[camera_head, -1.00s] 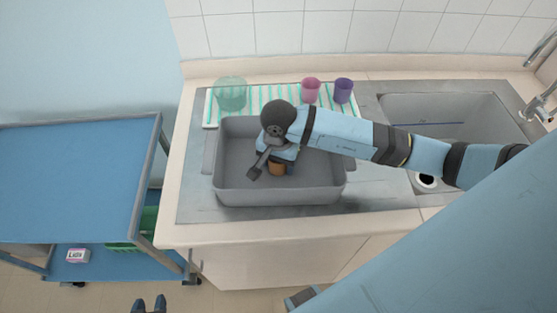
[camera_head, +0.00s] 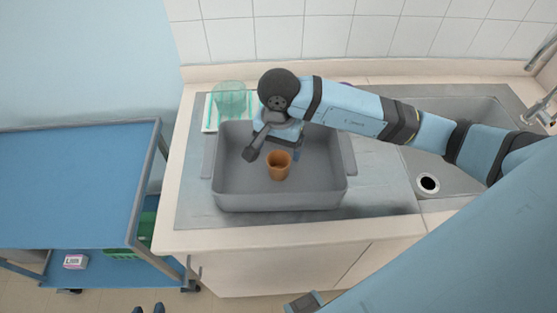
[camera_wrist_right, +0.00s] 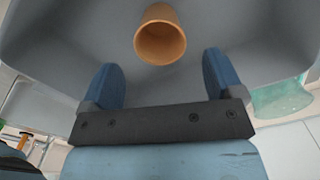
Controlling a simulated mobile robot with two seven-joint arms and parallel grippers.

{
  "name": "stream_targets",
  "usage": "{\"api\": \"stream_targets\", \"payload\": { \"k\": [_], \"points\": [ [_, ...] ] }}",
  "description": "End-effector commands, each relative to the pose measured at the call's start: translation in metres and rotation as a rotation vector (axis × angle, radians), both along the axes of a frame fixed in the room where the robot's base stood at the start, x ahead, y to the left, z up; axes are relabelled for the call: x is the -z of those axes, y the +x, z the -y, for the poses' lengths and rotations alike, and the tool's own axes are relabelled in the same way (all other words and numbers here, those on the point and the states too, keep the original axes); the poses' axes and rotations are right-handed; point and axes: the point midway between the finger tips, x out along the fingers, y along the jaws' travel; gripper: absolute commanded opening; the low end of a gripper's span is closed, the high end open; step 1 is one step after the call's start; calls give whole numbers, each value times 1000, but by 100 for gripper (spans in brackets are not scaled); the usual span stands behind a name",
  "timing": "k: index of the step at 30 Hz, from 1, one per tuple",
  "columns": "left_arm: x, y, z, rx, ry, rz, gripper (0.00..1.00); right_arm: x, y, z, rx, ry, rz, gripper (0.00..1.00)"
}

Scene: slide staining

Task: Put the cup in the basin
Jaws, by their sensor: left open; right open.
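The orange-brown cup (camera_head: 279,166) stands upright on the floor of the grey basin (camera_head: 280,200), near its middle. My right gripper (camera_head: 287,145) is just behind and above the cup, partly hidden by its own wrist. In the right wrist view the right gripper's blue fingers (camera_wrist_right: 161,82) are apart with nothing between them. The cup (camera_wrist_right: 161,40) lies beyond the fingertips there, clear of both, with its open mouth showing.
A sink (camera_head: 440,170) is at the right. A blue cart (camera_head: 70,190) stands at the left, with a small box (camera_head: 76,261) on its lower shelf.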

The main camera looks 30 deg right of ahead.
Motion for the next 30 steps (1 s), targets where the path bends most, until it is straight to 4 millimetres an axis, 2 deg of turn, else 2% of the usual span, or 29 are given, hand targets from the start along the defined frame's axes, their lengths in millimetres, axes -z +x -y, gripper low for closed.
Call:
{"api": "stream_targets", "payload": {
  "k": [3,9,30],
  "points": [
    [5,0,0,0,1,-2,43,-20,1,0,-1,0,4,86],
    [7,0,0,0,1,-2,43,-36,0,0,-1,0,0,86],
    [2,3,0,0,-1,7,43,-38,0,0,-1,1,-1,86]
  ]
}}
